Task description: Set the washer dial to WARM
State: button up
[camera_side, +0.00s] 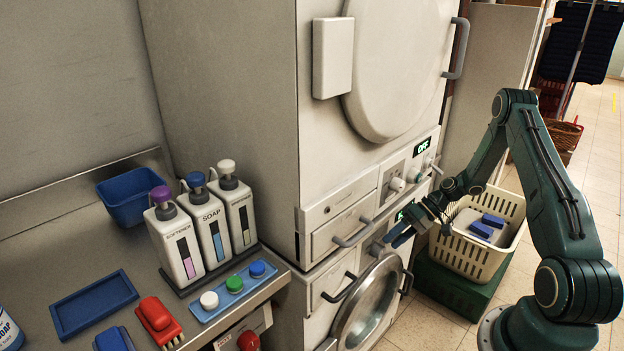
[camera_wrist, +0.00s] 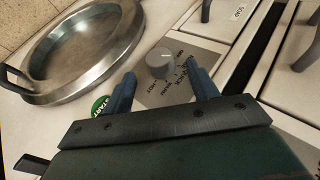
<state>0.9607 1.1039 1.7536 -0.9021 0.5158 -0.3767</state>
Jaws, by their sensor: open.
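The washer dial (camera_wrist: 159,62) is a round grey knob on a grey label panel (camera_wrist: 190,85) in the wrist view. Printed words around it appear upside down; one seems to read WARM, beside QUICK. A small pale mark shows on the knob, but I cannot tell which word it points to. My gripper (camera_wrist: 160,71) is open, with one blue finger on each side of the dial near its lower edge; contact is not clear. In the side view my gripper (camera_side: 397,236) is at the lower machine's panel and partly hides it.
The washer's round metal door (camera_side: 368,304) is below the panel, and a drawer handle (camera_side: 353,233) is to its left. The upper machine has its own knob (camera_side: 397,184) and an OFF display (camera_side: 422,147). A cream laundry basket (camera_side: 484,248) stands close on the right.

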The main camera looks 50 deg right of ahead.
jog(key=v, duration=0.9)
jog(key=shift+d+r, duration=0.2)
jog(key=shift+a, duration=0.1)
jog(key=h, duration=0.3)
send_near(383, 250)
notch_tip(383, 250, up, 2)
jog(key=w, duration=0.2)
jog(key=shift+s+a+r+n+h, duration=0.4)
jog(key=shift+s+a+r+h, duration=0.35)
jog(key=shift+h, duration=0.4)
jog(key=shift+s+a+r+n+h, duration=0.4)
jog(key=shift+s+a+r+h, duration=0.2)
jog(key=shift+s+a+h, duration=0.45)
jog(key=shift+w+d+f, duration=0.2)
jog(key=shift+w, duration=0.05)
jog(key=shift+g, duration=0.3)
jog(key=shift+x, duration=6.7)
jog(key=shift+w, duration=0.1)
